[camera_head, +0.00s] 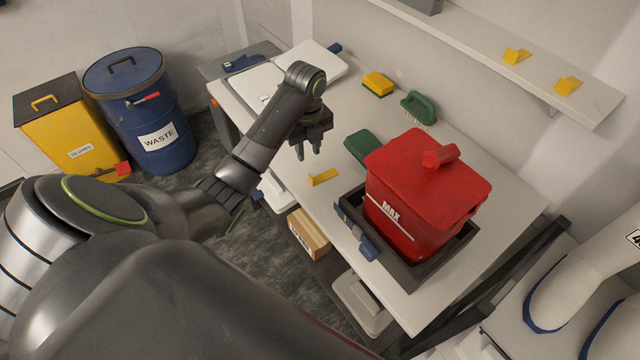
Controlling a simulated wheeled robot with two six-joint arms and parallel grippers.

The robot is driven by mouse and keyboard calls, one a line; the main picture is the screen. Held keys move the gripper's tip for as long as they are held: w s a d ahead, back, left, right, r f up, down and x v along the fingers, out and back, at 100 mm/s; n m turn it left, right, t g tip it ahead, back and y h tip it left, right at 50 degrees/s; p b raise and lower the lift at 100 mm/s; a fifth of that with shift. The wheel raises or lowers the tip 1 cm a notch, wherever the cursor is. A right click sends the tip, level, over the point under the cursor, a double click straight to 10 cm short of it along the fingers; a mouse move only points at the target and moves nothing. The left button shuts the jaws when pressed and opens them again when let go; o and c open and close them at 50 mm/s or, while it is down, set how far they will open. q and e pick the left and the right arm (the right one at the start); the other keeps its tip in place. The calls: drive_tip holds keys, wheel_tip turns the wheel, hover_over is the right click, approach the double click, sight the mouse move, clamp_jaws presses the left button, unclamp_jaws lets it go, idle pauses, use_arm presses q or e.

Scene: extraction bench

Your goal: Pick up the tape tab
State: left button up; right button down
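A small yellow bent tab (323,177), which looks like the tape tab, lies on the white bench near its front edge, left of the red container. My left gripper (308,154) points down above the bench, just behind and a little left of the tab in the picture. Its two fingers are apart with nothing between them, and it does not touch the tab. Two similar yellow tabs sit on the wall shelf, one to the left (517,56) and one to the right (567,87). My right gripper is not in view.
A red container (410,190) marked MAX stands in a dark tray (425,274), with a blue item (357,232) at the tray's left rim. A green pad (361,146), green brush (419,108) and yellow sponge (378,83) lie behind. A blue waste drum (170,135) stands left.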

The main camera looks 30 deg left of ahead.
use_arm(q)
drive_tip(key=b, duration=0.3)
hover_over(310, 177)
wheel_tip(310, 177, down, 5)
drive_tip(key=shift+a+r, duration=0.1)
drive_tip(key=shift+f, duration=0.2)
drive_tip(key=f, duration=0.1)
drive_tip(key=f+p, duration=0.1)
drive_tip(key=f, duration=0.1)
drive_tip(key=shift+d+f, duration=0.25)
drive_tip(key=shift+f, duration=0.6)
clamp_jaws()
